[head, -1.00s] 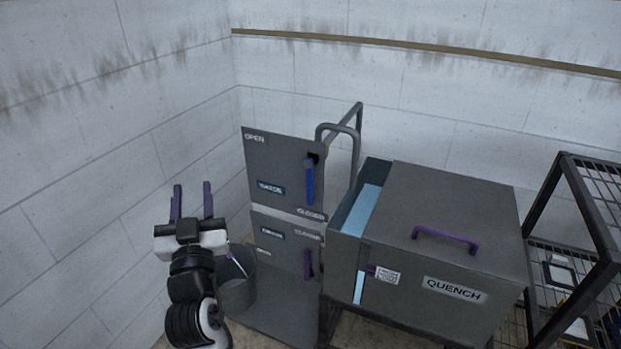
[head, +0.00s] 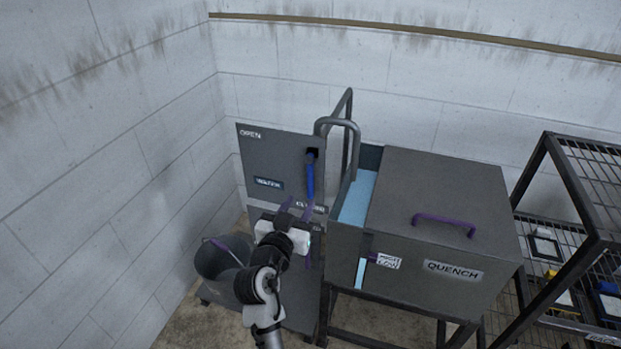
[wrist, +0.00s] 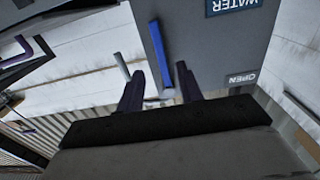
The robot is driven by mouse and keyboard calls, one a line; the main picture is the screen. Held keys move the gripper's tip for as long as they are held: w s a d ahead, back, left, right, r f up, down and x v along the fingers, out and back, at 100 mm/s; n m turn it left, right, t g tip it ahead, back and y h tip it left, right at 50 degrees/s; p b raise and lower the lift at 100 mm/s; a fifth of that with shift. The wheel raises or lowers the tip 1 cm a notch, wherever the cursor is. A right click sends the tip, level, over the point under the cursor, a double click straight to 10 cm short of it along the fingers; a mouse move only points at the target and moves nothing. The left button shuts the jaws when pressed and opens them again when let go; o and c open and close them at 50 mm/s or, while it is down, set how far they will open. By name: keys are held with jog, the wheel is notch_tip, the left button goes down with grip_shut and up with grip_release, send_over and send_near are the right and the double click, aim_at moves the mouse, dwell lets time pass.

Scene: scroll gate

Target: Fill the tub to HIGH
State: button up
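The grey WATER panel (head: 265,160) stands left of the tub, with OPEN at top left and CLOSED at lower right. Its blue lever (head: 310,177) hangs down toward CLOSED. My gripper (head: 298,208) is in front of the panel's lower edge, below the lever. In the wrist view the picture is upside down, and the blue lever (wrist: 160,45) shows beyond and between the two spread purple fingers (wrist: 160,70), which hold nothing. The QUENCH tub (head: 455,225) shows light blue liquid (head: 357,197) in its open left part. A blue gauge strip (head: 361,273) is beside the HIGH/LOW label (head: 388,262).
A bent grey pipe (head: 338,122) rises between panel and tub. A dark bucket (head: 222,262) stands at lower left of the panel. A purple handle (head: 443,222) is on the tub's lid. A wire rack (head: 570,240) stands at right. My arm mostly hides the lower panel.

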aim_at(309, 185)
jog(key=p+x, duration=0.2)
jog(key=x, duration=0.7)
jog(key=shift+w, duration=0.1)
grip_shut()
